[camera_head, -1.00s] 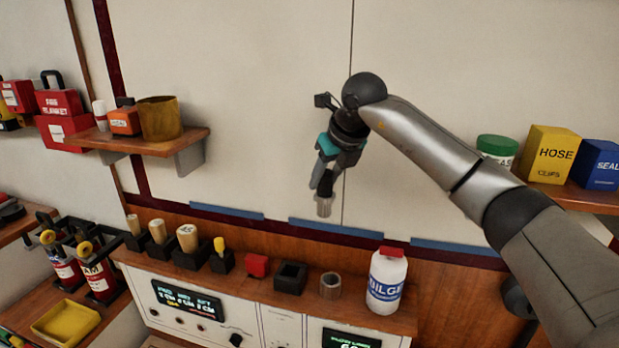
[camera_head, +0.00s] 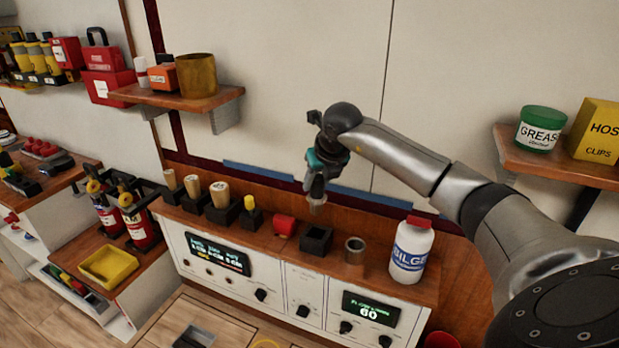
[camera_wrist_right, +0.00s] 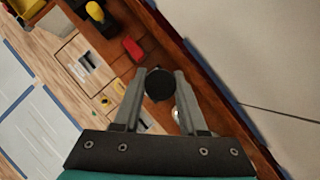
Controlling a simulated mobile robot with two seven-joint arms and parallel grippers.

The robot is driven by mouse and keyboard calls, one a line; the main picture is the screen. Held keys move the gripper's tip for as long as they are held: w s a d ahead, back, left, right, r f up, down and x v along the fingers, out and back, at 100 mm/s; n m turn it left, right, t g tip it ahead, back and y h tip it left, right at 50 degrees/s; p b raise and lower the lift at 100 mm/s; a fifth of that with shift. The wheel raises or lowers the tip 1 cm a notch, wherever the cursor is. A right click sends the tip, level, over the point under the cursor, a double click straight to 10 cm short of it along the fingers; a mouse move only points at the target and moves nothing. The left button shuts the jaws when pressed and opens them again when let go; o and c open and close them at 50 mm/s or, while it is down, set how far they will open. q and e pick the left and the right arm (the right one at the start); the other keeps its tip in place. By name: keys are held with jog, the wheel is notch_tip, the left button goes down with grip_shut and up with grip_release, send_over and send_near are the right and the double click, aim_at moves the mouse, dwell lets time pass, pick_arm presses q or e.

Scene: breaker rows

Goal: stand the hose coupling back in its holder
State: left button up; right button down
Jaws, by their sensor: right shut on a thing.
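My right gripper (camera_head: 316,180) is shut on the hose coupling (camera_head: 317,200), a grey metal cylinder pointing down. In the right wrist view the coupling's dark round end (camera_wrist_right: 159,84) sits between the two fingers. In the head view the coupling appears just above and behind an empty black square holder (camera_head: 316,240) on the wooden ledge. The exact gap between them is hard to judge. A grey, open-topped round piece (camera_head: 355,250) stands to the right of the holder. My left gripper is not in view.
A red block (camera_head: 285,226) and several black holders with wooden-handled items stand left on the ledge (camera_head: 385,277). A white BILGE bottle (camera_head: 411,250) stands right. The wall (camera_head: 290,90) is close behind. Shelves hold a grease tub (camera_head: 540,129) and a brown cup (camera_head: 197,75).

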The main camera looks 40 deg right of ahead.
aim_at(319, 214)
jog(key=shift+d+r, duration=0.1)
jog(key=shift+f+b, duration=2.2)
jog(key=shift+f, duration=0.8)
jog(key=shift+f, duration=0.15)
jog(key=shift+f+b, duration=1.9)
jog(key=shift+f, duration=0.45)
jog(key=shift+c, duration=1.9)
grip_release()
jog(key=shift+f, duration=0.1)
jog(key=shift+s, duration=0.1)
jog(key=p+v, duration=0.1)
jog(key=v, duration=1.4)
